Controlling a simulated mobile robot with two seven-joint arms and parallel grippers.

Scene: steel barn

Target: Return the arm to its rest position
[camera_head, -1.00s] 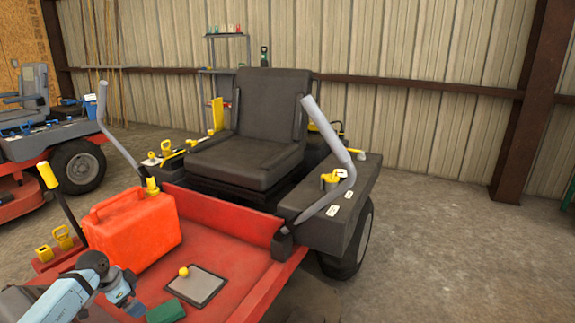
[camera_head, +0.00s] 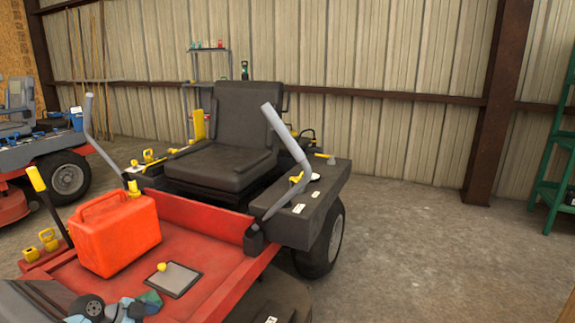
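Part of my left arm shows at the lower left, over the red mower deck (camera_head: 205,262). Its end, with the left gripper (camera_head: 131,311), is low at the bottom edge beside a green block (camera_head: 152,299). The fingers are too small and cut off to tell whether they are open or shut, and I see nothing clearly held. My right gripper is out of view.
A red fuel can (camera_head: 115,235) stands on the deck near a grey plate (camera_head: 174,280) with a yellow knob (camera_head: 161,267). Grey control levers (camera_head: 287,135) flank the black seat (camera_head: 232,140). A green ladder (camera_head: 553,165) stands at right. The concrete floor at right is clear.

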